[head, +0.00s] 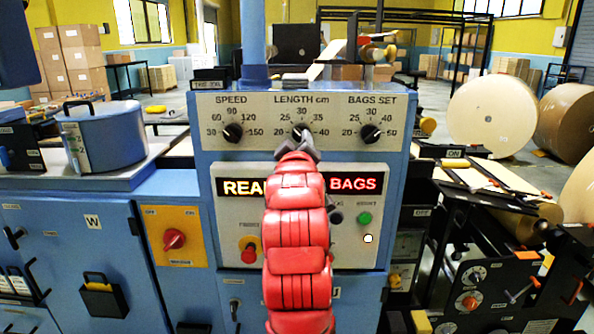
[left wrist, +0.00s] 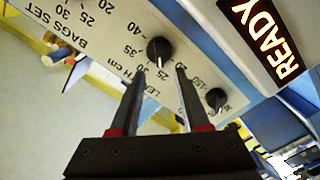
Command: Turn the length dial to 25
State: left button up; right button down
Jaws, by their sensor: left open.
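The length dial (head: 300,133) is the middle black knob on the grey panel, under "LENGTH cm", with a scale from 20 to 40. In the left wrist view the length dial (left wrist: 160,49) has a white pointer mark directed down, close to the printed 25. The exact reading is hard to tell. My left gripper (head: 298,146) is in front of the panel just below the dial, partly covering it. In the wrist view my left gripper (left wrist: 160,72) is open, its dark fingertips at either side of the knob's lower edge. No clear contact shows. My right gripper is out of view.
The speed dial (head: 233,133) and the bags set dial (head: 370,133) flank the length dial. Below are a lit sign (head: 353,184), a green button (head: 365,218) and a red button (head: 249,255). My red arm hides the panel's lower middle.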

pick_arm(q)
jog(key=s+b, duration=0.2)
jog(key=s, duration=0.9)
jog(key=shift+s, duration=0.2)
